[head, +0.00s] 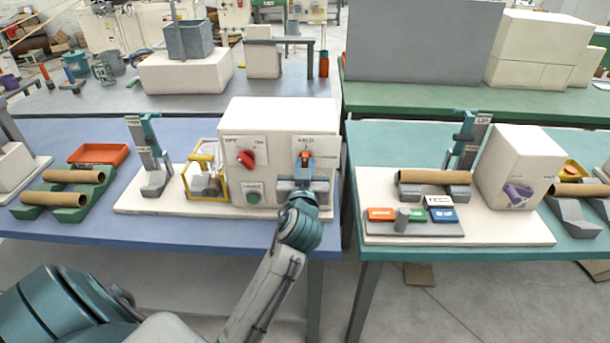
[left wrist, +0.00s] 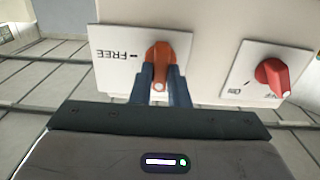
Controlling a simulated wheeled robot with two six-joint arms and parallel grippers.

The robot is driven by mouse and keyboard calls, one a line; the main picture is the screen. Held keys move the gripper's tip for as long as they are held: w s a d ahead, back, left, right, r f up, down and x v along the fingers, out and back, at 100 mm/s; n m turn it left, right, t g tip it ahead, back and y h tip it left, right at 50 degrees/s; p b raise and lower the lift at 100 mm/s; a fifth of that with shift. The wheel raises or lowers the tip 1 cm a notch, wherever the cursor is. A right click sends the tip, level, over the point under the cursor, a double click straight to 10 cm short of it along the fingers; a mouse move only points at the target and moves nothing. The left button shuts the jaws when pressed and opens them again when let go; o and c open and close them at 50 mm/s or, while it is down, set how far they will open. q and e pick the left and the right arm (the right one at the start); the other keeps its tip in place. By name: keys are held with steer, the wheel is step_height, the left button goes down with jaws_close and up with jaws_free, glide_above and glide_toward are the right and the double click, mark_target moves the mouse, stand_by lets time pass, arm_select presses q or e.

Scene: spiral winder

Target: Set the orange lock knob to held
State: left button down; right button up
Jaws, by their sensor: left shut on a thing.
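The orange lock knob (head: 306,155) is on the right part of the white machine box's front face. In the left wrist view the orange lock knob (left wrist: 160,55) sits on a white plate with the word FREE (left wrist: 118,55), which appears upside down beside a dash. A pale mark shows at the knob's end between my fingers. My left gripper (head: 304,170) reaches up to the knob from the front. Its two fingers (left wrist: 162,78) are on either side of the knob, shut on it. The HELD marking cannot be made out. My right gripper is in neither view.
A red knob (head: 246,158) on its own plate is left of the orange one, with a green button (head: 253,194) below. A yellow-framed guard (head: 203,176) stands left of the white box (head: 276,115). The teal table (head: 450,247) to the right holds another machine.

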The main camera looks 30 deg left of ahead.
arm_select(q)
steer(key=c, duration=1.4)
jaws_free()
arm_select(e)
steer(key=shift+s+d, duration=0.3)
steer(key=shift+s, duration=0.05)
